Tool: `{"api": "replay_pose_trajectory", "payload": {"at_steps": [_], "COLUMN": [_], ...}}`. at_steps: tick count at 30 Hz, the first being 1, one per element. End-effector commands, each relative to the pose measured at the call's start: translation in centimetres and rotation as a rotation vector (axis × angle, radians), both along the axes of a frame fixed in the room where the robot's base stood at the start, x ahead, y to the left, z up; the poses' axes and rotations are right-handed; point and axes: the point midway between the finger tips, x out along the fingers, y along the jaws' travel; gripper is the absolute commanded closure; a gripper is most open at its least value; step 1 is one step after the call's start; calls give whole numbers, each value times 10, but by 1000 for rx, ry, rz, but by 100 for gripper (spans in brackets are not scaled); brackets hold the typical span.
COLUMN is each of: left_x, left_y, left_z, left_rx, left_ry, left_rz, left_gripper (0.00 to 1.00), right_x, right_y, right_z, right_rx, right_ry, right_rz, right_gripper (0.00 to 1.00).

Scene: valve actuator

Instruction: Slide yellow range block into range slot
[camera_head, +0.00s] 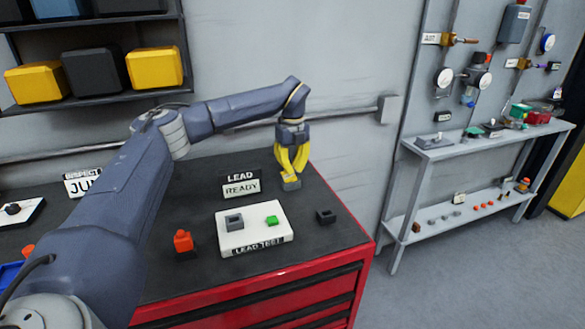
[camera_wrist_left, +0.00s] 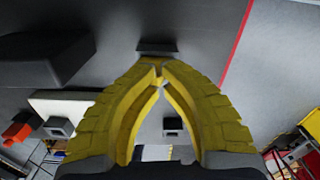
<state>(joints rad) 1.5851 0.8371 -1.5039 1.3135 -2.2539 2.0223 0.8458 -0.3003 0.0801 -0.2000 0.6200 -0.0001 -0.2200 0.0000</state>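My left gripper (camera_head: 290,176) points down at the back right of the dark bench top. Its yellow fingers come together at the tips, which also show in the wrist view (camera_wrist_left: 160,72). A small yellow piece (camera_head: 289,177), which looks like the range block, shows between the tips; its edges blend with the fingers. A grey block-like piece (camera_head: 291,185) is right below the tips; it appears dark just beyond them in the wrist view (camera_wrist_left: 157,47). It may be the range slot, but its opening is hidden. I cannot tell how deep the yellow piece sits. My right gripper is not in view.
A white LEAD TEST plate (camera_head: 254,238) with a grey socket (camera_head: 234,220) and a green block (camera_head: 272,221) lies in front. The LEAD READY sign (camera_head: 240,185) stands left of the gripper. A black socket (camera_head: 326,216) is near the right edge; a red-orange piece (camera_head: 183,241) is left.

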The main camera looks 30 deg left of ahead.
Motion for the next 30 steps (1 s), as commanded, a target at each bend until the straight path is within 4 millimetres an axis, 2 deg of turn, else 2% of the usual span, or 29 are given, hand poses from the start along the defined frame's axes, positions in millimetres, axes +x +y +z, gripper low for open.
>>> {"api": "replay_pose_trajectory", "payload": {"at_steps": [17, 30], "left_x": [0, 1], "left_y": [0, 0], "left_z": [34, 104], "left_rx": [-1, 1], "left_ry": [-1, -2], "left_rz": [0, 0], "left_gripper": [100, 100], "right_x": [1, 0], "right_y": [-1, 0], "right_z": [0, 0], "right_rx": [-1, 0], "right_ry": [-1, 0], "right_rz": [0, 0], "right_gripper": [56, 56]}}
